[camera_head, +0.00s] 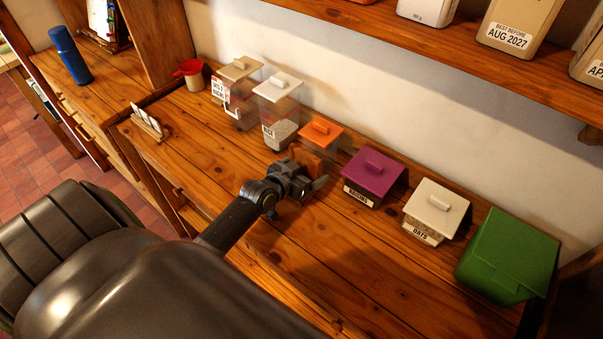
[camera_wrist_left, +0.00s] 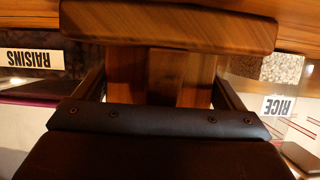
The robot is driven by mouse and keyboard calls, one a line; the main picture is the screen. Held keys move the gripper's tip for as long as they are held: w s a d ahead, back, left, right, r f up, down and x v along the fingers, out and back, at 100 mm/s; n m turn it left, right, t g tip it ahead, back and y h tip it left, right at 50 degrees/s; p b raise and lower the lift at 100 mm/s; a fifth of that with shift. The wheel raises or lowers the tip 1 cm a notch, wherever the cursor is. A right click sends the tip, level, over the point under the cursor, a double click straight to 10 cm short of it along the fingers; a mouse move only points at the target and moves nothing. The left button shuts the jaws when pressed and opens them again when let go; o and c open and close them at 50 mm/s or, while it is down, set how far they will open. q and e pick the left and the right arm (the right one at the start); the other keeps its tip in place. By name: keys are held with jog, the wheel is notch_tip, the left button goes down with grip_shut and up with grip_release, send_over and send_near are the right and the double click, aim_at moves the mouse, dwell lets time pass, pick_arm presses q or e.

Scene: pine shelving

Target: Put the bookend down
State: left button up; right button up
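The bookend is a brown wooden piece. In the head view the bookend (camera_head: 307,158) shows at the tip of my left gripper (camera_head: 303,178), in front of the orange-lidded container. In the left wrist view the bookend (camera_wrist_left: 168,27) shows a wide board across the top and a narrower upright part. The fingers of my left gripper (camera_wrist_left: 160,85) lie along both sides of that part and appear closed on it. I cannot tell whether its underside touches the wooden counter (camera_head: 320,235). My right gripper is not in view.
A rice container (camera_head: 279,105), an orange-lidded container (camera_head: 321,131), a purple-lidded raisins container (camera_head: 368,177), an oats container (camera_head: 436,213) and a green bin (camera_head: 508,256) line the counter's back. A card holder (camera_head: 148,122) stands left. The counter front is mostly clear.

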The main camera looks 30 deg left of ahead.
pick_arm(q)
jog(key=c, duration=0.7)
jog(key=shift+w+r, duration=0.1)
jog(key=shift+c, duration=0.7)
jog(key=shift+r, duration=0.1)
